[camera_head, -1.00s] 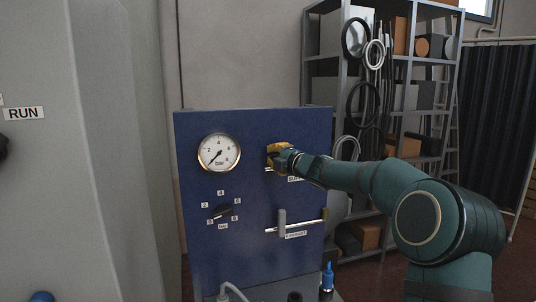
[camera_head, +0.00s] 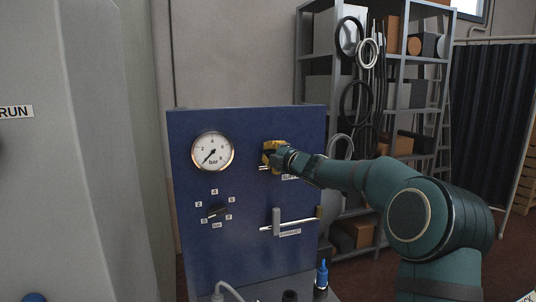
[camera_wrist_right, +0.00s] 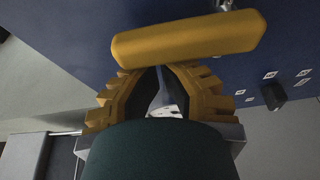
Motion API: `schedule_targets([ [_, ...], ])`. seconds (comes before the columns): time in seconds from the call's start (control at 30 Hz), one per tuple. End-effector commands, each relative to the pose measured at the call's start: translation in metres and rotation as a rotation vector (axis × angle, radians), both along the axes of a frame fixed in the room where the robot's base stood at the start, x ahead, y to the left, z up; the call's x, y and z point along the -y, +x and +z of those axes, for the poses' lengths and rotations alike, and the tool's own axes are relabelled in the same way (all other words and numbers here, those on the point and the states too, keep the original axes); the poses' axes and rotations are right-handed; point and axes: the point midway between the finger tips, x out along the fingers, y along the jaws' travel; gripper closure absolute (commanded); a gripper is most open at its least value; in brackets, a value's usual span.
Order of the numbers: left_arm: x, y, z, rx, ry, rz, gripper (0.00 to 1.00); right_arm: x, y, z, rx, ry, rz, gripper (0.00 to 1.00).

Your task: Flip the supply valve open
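The supply valve has a yellow lever handle, which lies across the top of the right wrist view (camera_wrist_right: 188,38) in front of the blue panel. In the head view my right gripper (camera_head: 278,157) is at this valve, on the upper right of the panel, and covers most of it. In the wrist view the yellow ridged fingers (camera_wrist_right: 160,72) come together just under the handle, with a narrow gap lower down between them. The handle runs across the fingertips, not between them as far as I see. Whether they touch is unclear. My left gripper is out of view.
The blue panel (camera_head: 245,255) carries a pressure gauge (camera_head: 212,151) with its needle at the low end, a black selector knob (camera_head: 216,211) and an exhaust lever (camera_head: 277,222). A shelf rack (camera_head: 398,65) stands behind right. A grey cabinet (camera_head: 75,170) fills the left.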

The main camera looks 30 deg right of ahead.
Motion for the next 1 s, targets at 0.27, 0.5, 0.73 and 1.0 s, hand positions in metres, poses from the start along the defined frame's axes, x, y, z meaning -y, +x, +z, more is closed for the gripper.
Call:
schedule_targets([
  [0.27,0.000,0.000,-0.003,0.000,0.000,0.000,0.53,0.011,-0.003,0.003,0.037,0.152,-0.003,1.00],
  [0.5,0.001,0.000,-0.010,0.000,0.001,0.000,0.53,0.026,-0.006,0.004,0.090,0.371,-0.004,1.00],
  [0.73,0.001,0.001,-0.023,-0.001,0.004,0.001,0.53,0.039,-0.009,0.002,0.141,0.584,-0.003,1.00],
  [1.0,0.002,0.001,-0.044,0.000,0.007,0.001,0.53,0.055,-0.013,-0.005,0.200,0.835,-0.003,1.00],
])
